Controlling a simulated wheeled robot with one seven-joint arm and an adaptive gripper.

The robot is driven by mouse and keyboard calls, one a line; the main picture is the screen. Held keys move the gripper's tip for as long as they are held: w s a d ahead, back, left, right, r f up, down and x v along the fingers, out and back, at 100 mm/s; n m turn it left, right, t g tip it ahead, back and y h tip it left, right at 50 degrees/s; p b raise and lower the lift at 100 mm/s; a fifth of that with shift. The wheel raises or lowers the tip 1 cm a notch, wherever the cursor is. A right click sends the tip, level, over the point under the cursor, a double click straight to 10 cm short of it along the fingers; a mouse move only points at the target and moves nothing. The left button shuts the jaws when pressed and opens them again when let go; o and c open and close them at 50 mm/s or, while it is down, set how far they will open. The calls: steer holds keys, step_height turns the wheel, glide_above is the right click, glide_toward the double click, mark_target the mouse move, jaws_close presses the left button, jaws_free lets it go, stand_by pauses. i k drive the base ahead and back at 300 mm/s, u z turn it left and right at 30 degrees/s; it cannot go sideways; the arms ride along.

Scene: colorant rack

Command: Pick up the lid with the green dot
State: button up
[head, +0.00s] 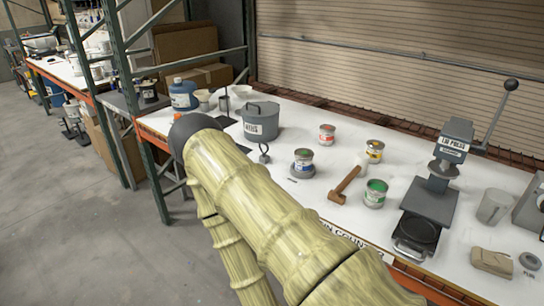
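No lid with a green dot can be made out for certain. My thick, bamboo-patterned arm crosses the picture from the lower right to the upper left, ending in a dark joint in front of the bench's left part. My gripper cannot be seen. The arm hides part of the bench's front edge.
Red (327,134) and yellow (375,150) cans stand behind. Clear bench (400,172) lies between.

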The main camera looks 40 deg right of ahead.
mark_target(301, 153)
steer(key=u, duration=0.65)
steer(key=i, duration=1.85)
steer(key=z, duration=2.75)
